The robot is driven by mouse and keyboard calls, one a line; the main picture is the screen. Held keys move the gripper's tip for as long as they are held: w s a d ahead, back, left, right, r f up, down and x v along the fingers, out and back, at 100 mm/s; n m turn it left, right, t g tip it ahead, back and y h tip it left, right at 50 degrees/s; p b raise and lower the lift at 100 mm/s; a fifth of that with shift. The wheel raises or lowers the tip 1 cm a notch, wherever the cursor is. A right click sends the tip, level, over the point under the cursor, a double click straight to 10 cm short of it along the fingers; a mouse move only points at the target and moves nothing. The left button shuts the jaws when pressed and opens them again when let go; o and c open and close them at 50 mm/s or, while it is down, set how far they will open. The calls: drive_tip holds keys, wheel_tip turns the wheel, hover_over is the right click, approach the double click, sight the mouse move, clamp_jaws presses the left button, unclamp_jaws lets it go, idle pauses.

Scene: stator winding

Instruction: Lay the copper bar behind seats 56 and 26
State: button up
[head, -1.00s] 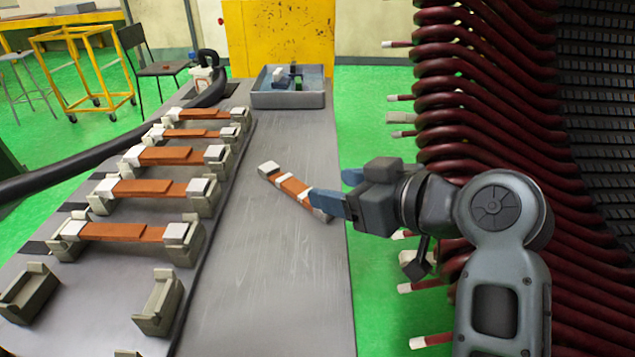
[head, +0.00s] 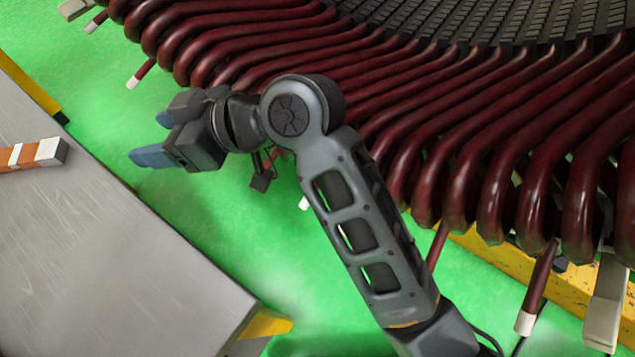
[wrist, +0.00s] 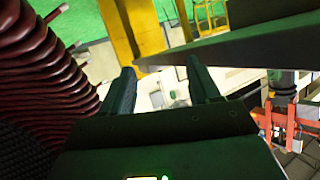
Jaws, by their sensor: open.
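A copper bar (head: 18,156) with white bands and a pale end block lies on the grey table at the left edge of the head view, partly cut off. My gripper (head: 148,138) is open and empty, to the right of the bar and apart from it. In the head view it appears over the green floor, between the table and the dark red coils. The wrist view also shows its two spread fingers (wrist: 163,82) with nothing between them. Seats 56 and 26 cannot be identified; no numbers are readable.
The table (head: 110,250) is bare in front of the bar. The stator's dark red coils (head: 400,120) curve behind and beside my arm, with white-tipped leads (head: 139,75) sticking out. A yellow base (head: 530,262) shows under the coils. Green floor lies between table and stator.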

drive_tip(key=s+d+f+m+t+h, duration=0.25)
drive_tip(key=d+f, duration=0.25)
drive_tip(key=d, duration=0.3)
drive_tip(key=s+d+f+m+t+h, duration=0.2)
drive_tip(key=s+d+f+m+t, duration=0.15)
drive_tip(key=d, duration=0.55)
drive_tip(key=s+d+f+m+t+h, duration=0.25)
drive_tip(key=d+f+m, duration=0.2)
drive_tip(key=d, duration=0.35)
drive_tip(key=s+d+r+m+t+h, duration=0.2)
drive_tip(key=s+d+m+h, duration=0.15)
drive_tip(key=s+d, duration=0.7)
drive_tip(key=s+d+r+t+h, duration=0.1)
drive_tip(key=s+d+r+h, duration=0.2)
drive_tip(key=s+r, duration=0.5)
drive_tip(key=shift+s+d+r+t, duration=0.2)
drive_tip(key=shift+s+d+t, duration=0.15)
drive_tip(key=shift+s+d, duration=0.7)
drive_tip(key=shift+s+a, duration=0.25)
drive_tip(key=shift+a, duration=0.05)
